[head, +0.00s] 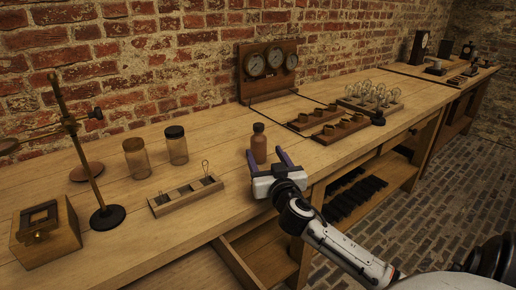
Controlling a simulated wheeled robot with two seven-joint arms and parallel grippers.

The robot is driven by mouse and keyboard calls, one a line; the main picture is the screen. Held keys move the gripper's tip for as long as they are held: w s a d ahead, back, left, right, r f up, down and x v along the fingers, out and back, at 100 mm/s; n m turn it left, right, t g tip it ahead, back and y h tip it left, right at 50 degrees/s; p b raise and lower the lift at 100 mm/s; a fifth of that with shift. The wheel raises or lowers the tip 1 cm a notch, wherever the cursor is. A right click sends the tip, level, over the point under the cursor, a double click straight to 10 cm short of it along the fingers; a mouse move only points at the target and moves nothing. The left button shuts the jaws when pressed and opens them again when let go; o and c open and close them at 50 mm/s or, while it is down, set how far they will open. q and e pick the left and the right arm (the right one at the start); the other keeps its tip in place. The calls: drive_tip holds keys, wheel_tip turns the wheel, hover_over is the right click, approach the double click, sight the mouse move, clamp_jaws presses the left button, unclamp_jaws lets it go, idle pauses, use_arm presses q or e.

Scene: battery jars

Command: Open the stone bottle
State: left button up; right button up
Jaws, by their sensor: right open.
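The stone bottle (259,148) is a small reddish-brown bottle with a darker top. It stands upright on the wooden workbench, near its front edge. My right gripper (267,157) comes in from the lower right with its two purple fingers open. The fingers point toward the bottle, one close to its left side and one to its right. I cannot tell whether either finger touches it. My left gripper is not in view.
Two glass jars (136,158) stand left of the bottle. A wooden rack (186,194) lies in front of them. A brass stand (80,155) and a wooden box (45,232) are at the left. A gauge panel (268,69) stands by the brick wall. Wooden trays (340,131) lie to the right.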

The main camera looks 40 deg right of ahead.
sight(261, 145)
drive_tip(key=x, duration=0.2)
drive_tip(key=r+x, duration=0.1)
drive_tip(key=x, duration=0.1)
drive_tip(key=shift+a, duration=0.15)
drive_tip(key=shift+w+d+f, duration=0.1)
drive_tip(key=shift+w+d, duration=0.15)
drive_tip(key=shift+w, duration=0.25)
drive_tip(key=c, duration=1.3)
